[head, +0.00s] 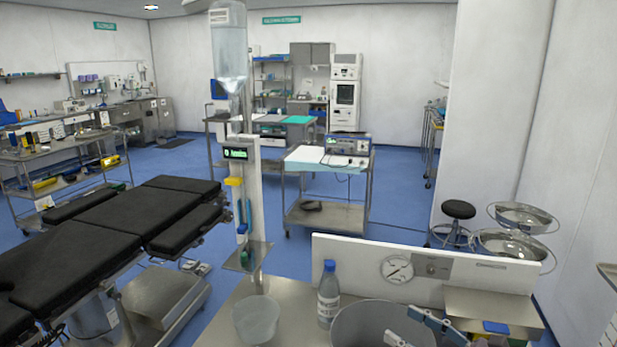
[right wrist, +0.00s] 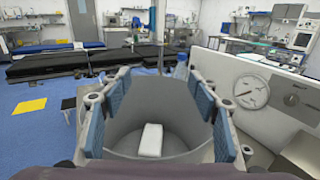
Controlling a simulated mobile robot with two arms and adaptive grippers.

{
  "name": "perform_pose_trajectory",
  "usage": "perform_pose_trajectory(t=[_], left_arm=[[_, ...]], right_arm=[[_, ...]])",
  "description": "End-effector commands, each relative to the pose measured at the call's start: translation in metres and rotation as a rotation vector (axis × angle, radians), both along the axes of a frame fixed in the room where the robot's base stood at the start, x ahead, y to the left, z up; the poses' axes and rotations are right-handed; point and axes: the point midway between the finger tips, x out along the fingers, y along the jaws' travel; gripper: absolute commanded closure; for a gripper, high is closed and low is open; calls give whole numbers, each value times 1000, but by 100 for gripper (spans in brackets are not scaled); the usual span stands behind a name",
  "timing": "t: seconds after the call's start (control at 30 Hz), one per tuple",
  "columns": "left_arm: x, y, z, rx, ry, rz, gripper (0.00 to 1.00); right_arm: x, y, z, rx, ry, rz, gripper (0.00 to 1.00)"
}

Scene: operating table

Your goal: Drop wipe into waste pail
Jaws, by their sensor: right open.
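The waste pail (head: 352,318) is a grey metal round vessel at the bottom of the head view, cut off by the frame edge. It fills the middle of the right wrist view (right wrist: 185,100). My right gripper (head: 417,330) is at the pail's right side in the head view. In the right wrist view its blue-padded fingers (right wrist: 160,110) are wide apart over the pail, with nothing between the pads. The white wipe (right wrist: 151,140) shows inside the pail's outline, below the fingers. I cannot tell whether it rests on the bottom. My left gripper is not in view.
A clear bottle with a blue cap (head: 328,295) and a translucent cup (head: 257,320) stand left of the pail. A white panel with a gauge (head: 397,269) rises behind it. An IV pole (head: 245,190) and black operating table (head: 130,225) are further left.

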Motion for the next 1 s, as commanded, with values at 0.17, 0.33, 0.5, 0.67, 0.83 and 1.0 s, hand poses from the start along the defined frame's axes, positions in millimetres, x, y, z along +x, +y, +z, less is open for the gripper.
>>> perform_pose_trajectory(t=[0.17, 0.33, 0.5, 0.67, 0.83, 1.0], left_arm=[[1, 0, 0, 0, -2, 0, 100], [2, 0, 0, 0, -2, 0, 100], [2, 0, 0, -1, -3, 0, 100], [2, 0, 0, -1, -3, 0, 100], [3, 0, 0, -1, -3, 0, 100], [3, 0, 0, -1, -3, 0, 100]], right_arm=[[-23, -22, -2, -1, 5, -1, 44], [-47, -45, -1, -2, 4, -1, 44], [-65, -64, -1, 0, 3, -1, 44], [-74, -73, 0, 1, 1, -1, 44], [-77, -75, 0, 1, -1, 1, 44], [-77, -75, 0, 0, 0, 1, 44]])
